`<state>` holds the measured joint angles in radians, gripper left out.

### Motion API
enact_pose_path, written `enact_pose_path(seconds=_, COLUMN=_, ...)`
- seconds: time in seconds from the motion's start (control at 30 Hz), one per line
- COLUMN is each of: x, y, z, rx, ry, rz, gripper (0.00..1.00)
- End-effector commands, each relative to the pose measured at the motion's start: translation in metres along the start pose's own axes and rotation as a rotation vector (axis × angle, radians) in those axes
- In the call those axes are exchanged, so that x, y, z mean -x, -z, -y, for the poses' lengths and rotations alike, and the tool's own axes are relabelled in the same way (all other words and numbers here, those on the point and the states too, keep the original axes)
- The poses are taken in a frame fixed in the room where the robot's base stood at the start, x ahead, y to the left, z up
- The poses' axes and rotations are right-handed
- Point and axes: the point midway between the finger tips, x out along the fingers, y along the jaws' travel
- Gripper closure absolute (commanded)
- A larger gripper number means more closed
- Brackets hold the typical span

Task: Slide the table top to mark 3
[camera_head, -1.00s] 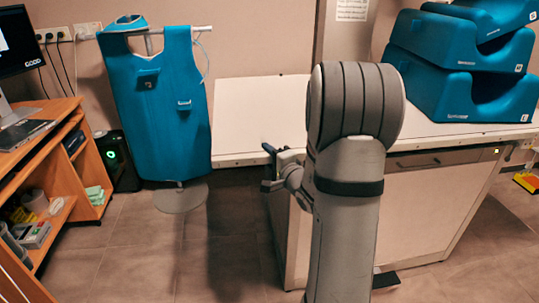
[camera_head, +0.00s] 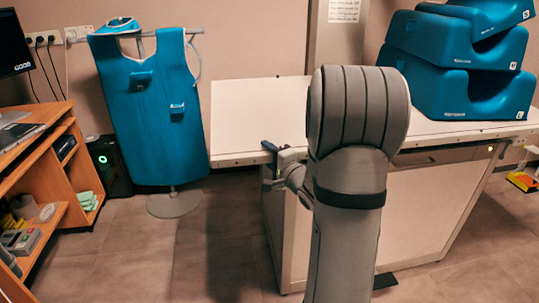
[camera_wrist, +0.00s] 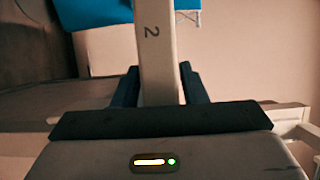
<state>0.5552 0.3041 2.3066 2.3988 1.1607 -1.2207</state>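The white table top (camera_head: 240,125) spans the middle and right of the head view, above a pale cabinet base. My gripper (camera_head: 270,166) is at its front edge, one dark finger above the other, partly hidden by my arm. In the wrist view, the two dark blue fingers of my gripper (camera_wrist: 160,90) lie close against both sides of the white table edge (camera_wrist: 158,65). The gripper looks shut on it. The printed mark 2 shows on the edge just beyond the fingertips. Mark 3 is not seen in either view.
Blue foam wedges (camera_head: 455,85) are stacked on the table's right part. A blue apron on a stand (camera_head: 150,110) is close by the table's left end. A wooden desk (camera_head: 45,170) stands at far left. Open floor (camera_head: 130,255) lies between desk and table.

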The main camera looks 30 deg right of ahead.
Motion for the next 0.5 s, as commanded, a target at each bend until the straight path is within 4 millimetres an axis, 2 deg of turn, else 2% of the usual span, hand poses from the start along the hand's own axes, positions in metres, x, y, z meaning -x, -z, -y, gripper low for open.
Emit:
enact_pose_path(seconds=0.1, x=0.000, y=0.000, z=0.000, rx=0.000, ry=0.001, rz=0.000, gripper=0.51)
enact_pose_path(seconds=0.37, x=0.001, y=0.000, z=0.001, rx=0.001, ry=0.002, rz=-0.001, gripper=0.51)
enact_pose_path(seconds=0.5, x=0.015, y=0.001, z=0.001, rx=0.001, ry=0.002, rz=-0.003, gripper=0.51)
